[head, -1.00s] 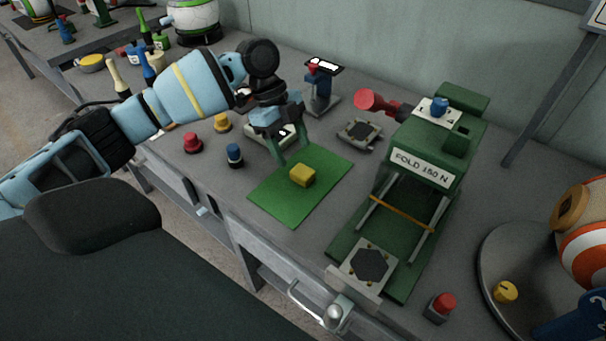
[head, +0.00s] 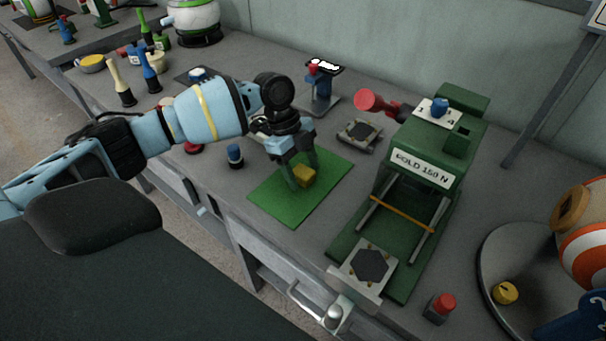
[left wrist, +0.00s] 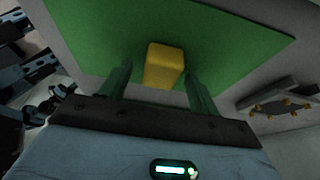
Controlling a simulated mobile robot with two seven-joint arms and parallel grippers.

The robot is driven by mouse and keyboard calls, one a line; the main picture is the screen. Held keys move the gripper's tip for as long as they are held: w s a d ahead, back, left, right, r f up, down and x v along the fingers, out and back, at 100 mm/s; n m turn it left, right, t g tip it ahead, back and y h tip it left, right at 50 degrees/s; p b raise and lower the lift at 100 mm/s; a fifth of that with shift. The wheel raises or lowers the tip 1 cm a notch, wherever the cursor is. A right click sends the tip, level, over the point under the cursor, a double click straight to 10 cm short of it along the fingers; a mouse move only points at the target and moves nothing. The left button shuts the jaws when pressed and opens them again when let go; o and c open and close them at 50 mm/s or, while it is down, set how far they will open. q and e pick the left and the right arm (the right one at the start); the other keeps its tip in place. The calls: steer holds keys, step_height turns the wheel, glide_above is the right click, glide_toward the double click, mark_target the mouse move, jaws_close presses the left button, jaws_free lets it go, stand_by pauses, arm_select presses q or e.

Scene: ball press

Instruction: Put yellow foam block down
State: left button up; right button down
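The yellow foam block (head: 305,176) sits on the green mat (head: 272,198), near its middle. My left gripper (head: 304,180) is over the mat, with its fingers down around the block in the head view. In the left wrist view the block (left wrist: 164,66) lies between and slightly beyond the two green fingers (left wrist: 158,88). The fingers are spread, with a gap on each side of the block. In the head view a finger hides part of the block. My right gripper is not in either view.
The green press (head: 420,160) stands right of the mat, with a square plate (head: 369,265) at its front. A blue-topped knob (head: 235,155) stands left of the mat. A small plate fixture (head: 360,134) and a red-topped stand (head: 321,90) are behind it. A red button (head: 443,305) is at front right.

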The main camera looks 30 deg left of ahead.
mark_target(310, 174)
arm_select(q)
steer(key=c, duration=1.1)
steer(key=shift+r, duration=0.15)
steer(key=shift+r, duration=0.55)
step_height(310, 174, up, 2)
steer(key=shift+r, duration=0.25)
steer(key=s+d, duration=0.2)
steer(key=s, duration=0.2)
steer(key=s+d, duration=0.3)
steer(key=s, duration=0.2)
steer(key=s+d+r, duration=0.1)
steer(key=s+d, duration=0.1)
steer(key=s, duration=0.3)
steer(key=shift+s+d+r+p, duration=0.1)
steer(key=shift+d+p, duration=0.2)
steer(key=shift+p, duration=0.05)
